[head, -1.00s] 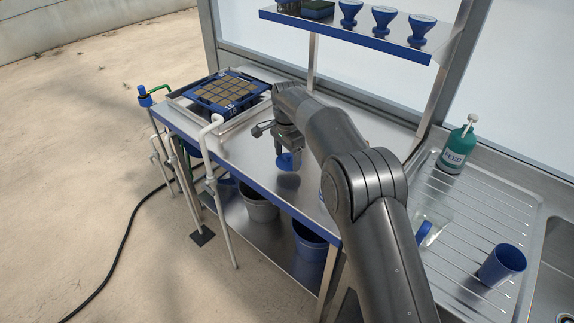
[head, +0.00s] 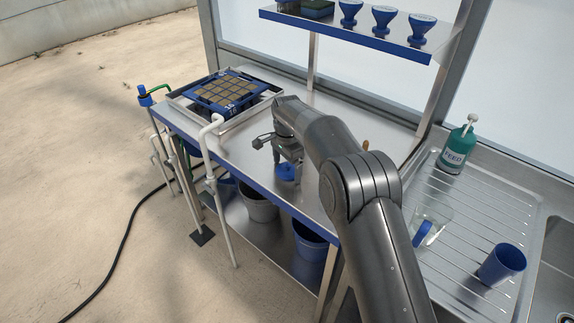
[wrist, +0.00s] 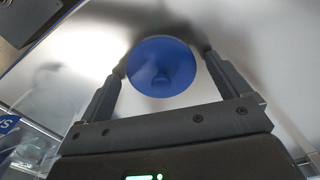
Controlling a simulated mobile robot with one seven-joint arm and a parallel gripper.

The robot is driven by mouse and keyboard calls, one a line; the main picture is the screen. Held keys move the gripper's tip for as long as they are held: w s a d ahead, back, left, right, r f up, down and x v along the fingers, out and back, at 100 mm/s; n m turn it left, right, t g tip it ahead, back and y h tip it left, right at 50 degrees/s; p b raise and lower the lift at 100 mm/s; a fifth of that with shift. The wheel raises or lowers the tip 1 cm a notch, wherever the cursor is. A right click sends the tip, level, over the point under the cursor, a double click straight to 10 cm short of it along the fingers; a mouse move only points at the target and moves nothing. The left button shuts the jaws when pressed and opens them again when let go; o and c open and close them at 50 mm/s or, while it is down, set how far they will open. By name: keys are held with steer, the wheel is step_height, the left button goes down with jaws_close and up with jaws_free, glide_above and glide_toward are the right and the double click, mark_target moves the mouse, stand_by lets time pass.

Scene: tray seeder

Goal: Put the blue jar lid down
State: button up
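The blue jar lid (head: 286,172) is a round blue disc at the front part of the steel bench, directly below my gripper (head: 287,163). In the wrist view the lid (wrist: 161,67) lies between the two dark fingertips of my gripper (wrist: 165,62), its round face toward the camera. The left fingertip is right at the lid's edge. A thin gap seems to show at the right one, so I cannot tell whether the fingers grip it. The lid is at or very close to the bench top; its underside is hidden.
A blue seed tray (head: 248,88) sits at the bench's far left end. White pipes (head: 222,190) stand along the front edge. A shelf (head: 350,38) with blue funnels is above. A clear jar (head: 433,218), blue cup (head: 502,264) and green bottle (head: 457,147) stand right on the drainer.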

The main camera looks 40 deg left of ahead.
mark_target(288, 165)
step_height(288, 165, up, 12)
steer(key=shift+r, duration=0.2)
stand_by(0.5)
steer(key=w+d+r+t, duration=0.1)
steer(key=w+d+r, duration=0.1)
steer(key=d+r, duration=0.45)
steer(key=w+d+r+y, duration=0.1)
steer(key=w+d+r, duration=0.25)
steer(key=d, duration=0.65)
steer(key=w+d+r+t, duration=0.1)
steer(key=d+r, duration=0.4)
steer(key=d, duration=0.4)
steer(key=s+d+r+n, duration=0.15)
steer(key=d+r, duration=0.25)
steer(key=d, duration=0.8)
steer(key=s+d+t, duration=0.2)
steer(key=s+d, duration=0.8)
steer(key=d, duration=0.6)
steer(key=s+d+f, duration=0.4)
steer(key=s, duration=0.2)
steer(key=s+d+f+n+t+h, duration=0.1)
steer(key=s+d+f, duration=0.3)
steer(key=s, duration=0.3)
steer(key=shift+s+d+f+t, duration=0.15)
steer(key=shift+s+d+t, duration=0.15)
steer(key=shift+d, duration=0.5)
